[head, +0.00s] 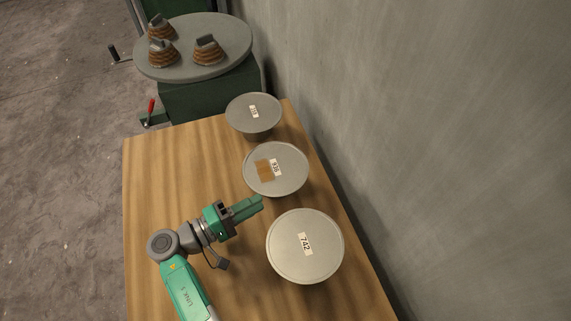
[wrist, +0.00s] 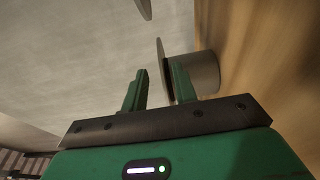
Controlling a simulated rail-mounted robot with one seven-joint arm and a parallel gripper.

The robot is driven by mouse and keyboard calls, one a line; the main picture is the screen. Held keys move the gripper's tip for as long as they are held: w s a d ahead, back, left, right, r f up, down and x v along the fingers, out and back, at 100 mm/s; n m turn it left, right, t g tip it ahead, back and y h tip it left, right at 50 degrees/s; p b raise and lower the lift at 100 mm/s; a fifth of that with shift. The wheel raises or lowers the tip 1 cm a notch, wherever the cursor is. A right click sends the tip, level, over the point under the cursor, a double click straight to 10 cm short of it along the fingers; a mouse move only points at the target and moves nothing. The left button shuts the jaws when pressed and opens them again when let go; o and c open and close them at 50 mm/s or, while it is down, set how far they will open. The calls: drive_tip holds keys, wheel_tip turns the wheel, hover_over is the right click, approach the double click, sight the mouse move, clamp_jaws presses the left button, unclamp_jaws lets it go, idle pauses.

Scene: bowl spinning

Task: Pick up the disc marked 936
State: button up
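The disc marked 936 (head: 289,180) is a round grey plate in the middle of the row in the head view, with a white label and a brown square patch. My gripper (head: 257,204) is just below its lower left edge in the picture and left of the disc marked 742 (head: 305,264). In the wrist view my gripper (wrist: 158,75) has its fingers apart with nothing held. A disc on a round stand (wrist: 205,72) shows edge-on ahead, near the right finger; its label is hidden, so I cannot be sure which disc it is.
A third disc (head: 254,122) lies at the far end of the wooden table (head: 165,180). Beyond it a grey round platform (head: 222,31) carries several brown ribbed pieces. A grey wall (head: 400,130) runs along the right. The table's left side is clear.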

sight(278, 191)
drive_tip(key=shift+x, duration=1.1)
drive_tip(key=b+x, duration=0.1)
drive_tip(key=x, duration=0.4)
drive_tip(key=shift+w+d, duration=0.15)
drive_tip(key=shift+c, duration=0.2)
clamp_jaws()
